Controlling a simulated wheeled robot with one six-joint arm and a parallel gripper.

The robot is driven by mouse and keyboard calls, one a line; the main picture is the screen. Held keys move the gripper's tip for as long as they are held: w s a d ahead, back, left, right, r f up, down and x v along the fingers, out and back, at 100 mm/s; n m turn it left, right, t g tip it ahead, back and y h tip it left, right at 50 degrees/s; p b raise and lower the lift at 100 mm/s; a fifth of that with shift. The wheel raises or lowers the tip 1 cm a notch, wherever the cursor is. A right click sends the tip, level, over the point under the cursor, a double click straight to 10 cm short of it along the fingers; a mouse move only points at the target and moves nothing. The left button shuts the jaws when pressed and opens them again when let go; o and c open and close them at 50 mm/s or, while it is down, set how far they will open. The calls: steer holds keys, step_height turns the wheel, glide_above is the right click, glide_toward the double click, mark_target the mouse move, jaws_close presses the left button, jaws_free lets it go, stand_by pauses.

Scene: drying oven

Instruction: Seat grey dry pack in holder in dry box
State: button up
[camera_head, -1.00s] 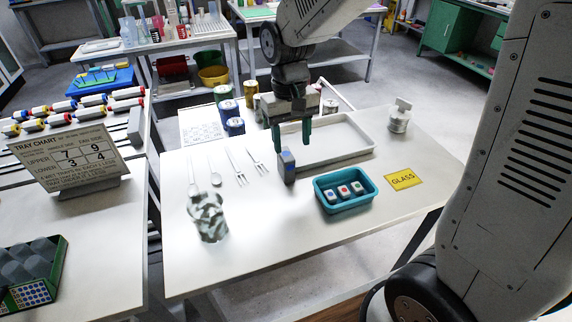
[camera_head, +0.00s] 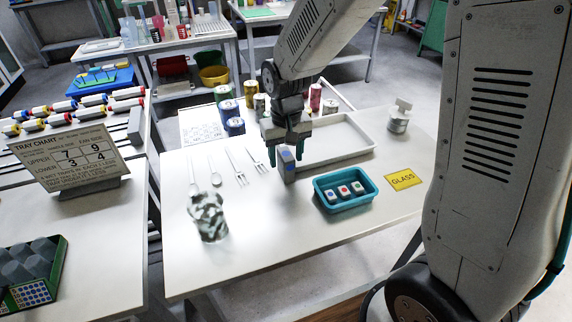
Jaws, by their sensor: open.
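A grey block with a blue mark (camera_head: 288,170), which looks like the grey dry pack, stands upright on the white table. My gripper (camera_head: 285,155) is open, pointing down, with its green fingers on either side of the block's upper part. I cannot tell whether the fingers touch it.
A white tray (camera_head: 355,156) lies behind the gripper, with several cans at the back. Forks and spoons lie left of the block, near a glass jar (camera_head: 208,217). A yellow GLASS sign (camera_head: 403,180) lies at right. A green-edged box (camera_head: 58,265) sits lower left.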

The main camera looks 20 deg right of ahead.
jaws_close()
steer(key=shift+r, duration=0.1)
